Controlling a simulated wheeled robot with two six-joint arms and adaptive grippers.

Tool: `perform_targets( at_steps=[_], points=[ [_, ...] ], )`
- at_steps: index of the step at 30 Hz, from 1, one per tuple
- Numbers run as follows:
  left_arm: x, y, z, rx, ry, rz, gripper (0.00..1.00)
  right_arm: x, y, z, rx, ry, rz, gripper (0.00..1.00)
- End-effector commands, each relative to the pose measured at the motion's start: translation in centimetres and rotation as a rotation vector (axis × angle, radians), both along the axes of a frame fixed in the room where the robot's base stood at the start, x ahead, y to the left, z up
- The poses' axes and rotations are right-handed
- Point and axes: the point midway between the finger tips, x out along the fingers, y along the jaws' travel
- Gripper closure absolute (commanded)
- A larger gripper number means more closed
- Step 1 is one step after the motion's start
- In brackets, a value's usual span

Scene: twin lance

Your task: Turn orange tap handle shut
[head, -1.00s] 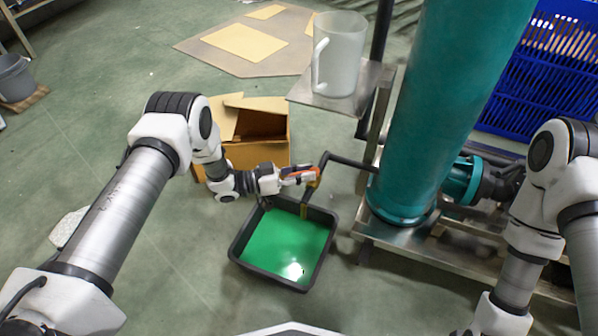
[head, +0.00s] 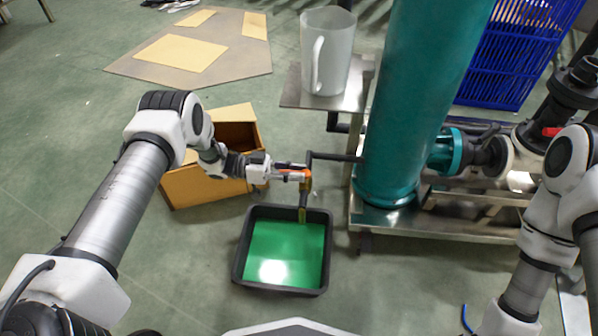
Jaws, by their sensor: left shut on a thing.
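The orange tap handle (head: 296,174) sits at the end of a dark pipe (head: 335,157) that comes out of the teal column. My left gripper (head: 288,172) is shut on the orange handle, and its fingers partly cover it. A brass-coloured spout (head: 303,205) points down below the handle. A black tray (head: 238,262) with green liquid in it stands on the floor under the spout. My right arm comes in at the right, but its gripper is out of view.
A teal column (head: 415,90) stands on a metal skid (head: 455,222) right of the tap. A translucent jug (head: 335,50) stands on a small metal shelf (head: 295,95) above. An open cardboard box (head: 190,188) lies behind my left forearm. Blue crate (head: 510,60) at back right.

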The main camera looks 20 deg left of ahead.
Motion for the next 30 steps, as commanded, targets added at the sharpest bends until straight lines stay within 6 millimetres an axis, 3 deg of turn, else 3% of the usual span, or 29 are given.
perform_targets(
  at_steps=[11, 12, 13, 23, 26, 30],
  points=[
    [-0.4, -0.4, -0.2, -0.002, 0.008, -0.016, 1.0, 0.0, 0.0, 0.0, 0.0, 0.0, 0.0, 0.6],
    [-0.4, -0.4, -0.2, -0.002, 0.008, -0.016, 0.71, 0.0, 0.0, 0.0, 0.0, 0.0, 0.0, 0.6],
    [-0.4, -0.4, -0.2, -0.001, 0.008, -0.015, 0.61, 0.0, 0.0, 0.0, 0.0, 0.0, 0.0, 0.6],
    [-0.2, 0.1, -0.1, -0.001, 0.003, -0.007, 0.6, 0.0, 0.0, 0.0, 0.0, 0.0, 0.0, 0.6],
    [-0.3, 1.3, -0.1, 0.0, 0.002, -0.004, 0.6, 0.0, 0.0, 0.0, 0.0, 0.0, 0.0, 0.6],
    [-0.8, 4.5, -0.2, 0.0, 0.004, -0.004, 0.6, 0.0, 0.0, 0.0, 0.0, 0.0, 0.0, 0.6]
  ],
)
